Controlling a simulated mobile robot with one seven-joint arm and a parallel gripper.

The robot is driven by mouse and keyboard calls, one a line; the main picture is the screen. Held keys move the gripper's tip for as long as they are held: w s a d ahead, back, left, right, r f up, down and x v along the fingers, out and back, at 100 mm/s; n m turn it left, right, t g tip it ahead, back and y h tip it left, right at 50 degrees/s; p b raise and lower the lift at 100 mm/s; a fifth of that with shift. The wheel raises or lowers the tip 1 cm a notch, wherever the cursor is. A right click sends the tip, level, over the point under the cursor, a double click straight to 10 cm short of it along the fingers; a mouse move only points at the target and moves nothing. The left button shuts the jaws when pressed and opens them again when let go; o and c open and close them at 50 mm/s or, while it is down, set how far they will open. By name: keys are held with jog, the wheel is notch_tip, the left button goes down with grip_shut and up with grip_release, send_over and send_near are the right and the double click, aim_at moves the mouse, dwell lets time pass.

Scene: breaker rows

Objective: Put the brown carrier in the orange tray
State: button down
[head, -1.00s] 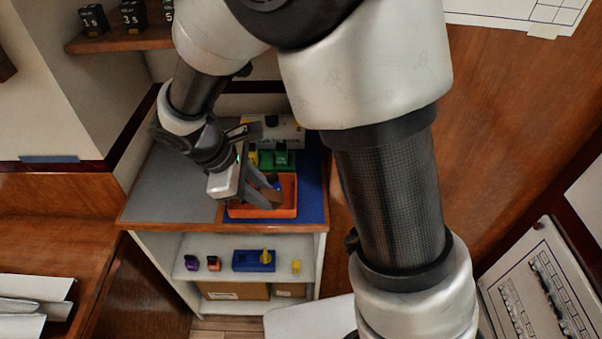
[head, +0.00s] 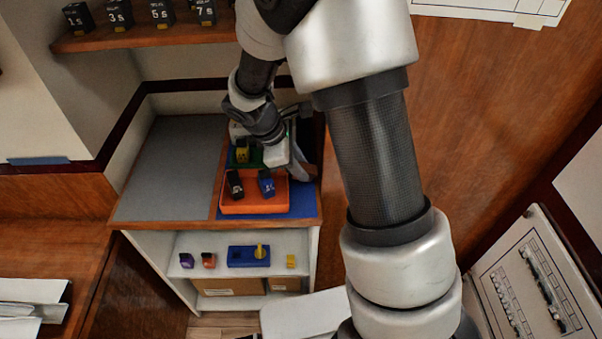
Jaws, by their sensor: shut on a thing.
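The orange tray (head: 254,206) sits on the blue right part of the counter. A black block (head: 235,187) and a blue block (head: 266,185) with pale markings are in it. My gripper (head: 304,172) is at the tray's back right corner, its fingers pointing down and right. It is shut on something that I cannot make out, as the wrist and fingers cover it. I cannot pick out the brown carrier for certain in the head view.
Behind the tray is a green holder with a yellow block (head: 242,152), partly covered by my wrist. The grey mat (head: 172,165) on the left is bare. Below, a shelf holds a purple block (head: 186,260), an orange one (head: 208,260) and a blue holder (head: 243,257).

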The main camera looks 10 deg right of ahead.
jog(key=shift+w+d+f, duration=0.1)
jog(key=shift+d+f, duration=0.05)
jog(key=shift+f, duration=1.5)
jog(key=c, duration=1.9)
grip_release()
jog(key=o, duration=0.4)
jog(key=shift+r, duration=0.1)
